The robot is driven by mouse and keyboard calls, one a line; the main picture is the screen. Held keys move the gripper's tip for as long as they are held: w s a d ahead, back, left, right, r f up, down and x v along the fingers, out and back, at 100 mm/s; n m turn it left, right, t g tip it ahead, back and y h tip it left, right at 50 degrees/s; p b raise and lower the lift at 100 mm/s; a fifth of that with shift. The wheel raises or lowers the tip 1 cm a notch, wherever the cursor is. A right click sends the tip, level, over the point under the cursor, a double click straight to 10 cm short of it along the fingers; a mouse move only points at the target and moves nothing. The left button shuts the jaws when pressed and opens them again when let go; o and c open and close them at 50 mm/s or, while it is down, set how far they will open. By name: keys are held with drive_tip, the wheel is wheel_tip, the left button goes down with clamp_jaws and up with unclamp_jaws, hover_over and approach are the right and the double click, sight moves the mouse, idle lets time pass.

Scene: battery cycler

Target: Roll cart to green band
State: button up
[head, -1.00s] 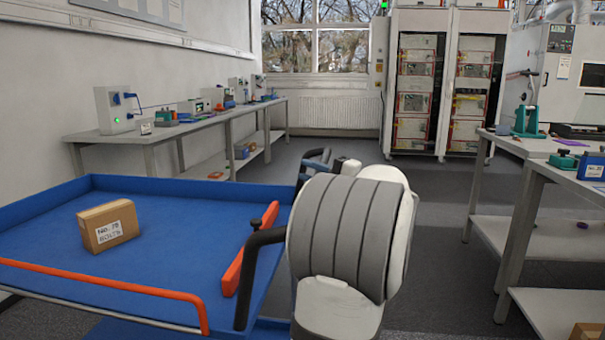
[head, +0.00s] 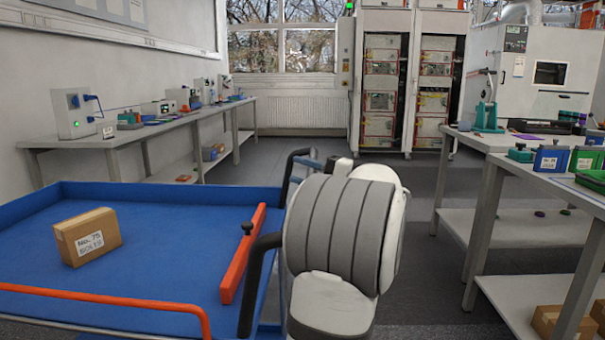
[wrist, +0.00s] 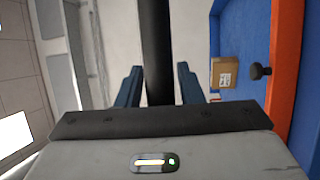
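The blue cart (head: 180,195) fills the lower left of the head view. It has an orange front rail (head: 110,294), an orange bar and a black push handle (head: 258,262) on its right side. My gripper (wrist: 161,85) is at the handle; in the wrist view its two blue fingers close on either side of the black handle bar (wrist: 156,40). In the head view my arm hides most of this grip. A brown carton (head: 88,237) with a white label lies on the cart top. No green band on the floor shows.
A long bench (head: 130,142) with devices runs along the left wall. A right-hand bench (head: 505,146) with shelves stands close to my arm's right. Tall cabinets (head: 405,90) stand at the back. Grey floor (head: 400,190) between the benches is clear.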

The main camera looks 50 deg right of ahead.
drive_tip(key=shift+o, duration=0.7)
drive_tip(key=p+v, duration=0.1)
drive_tip(key=v, duration=0.7)
drive_tip(key=shift+f, duration=0.1)
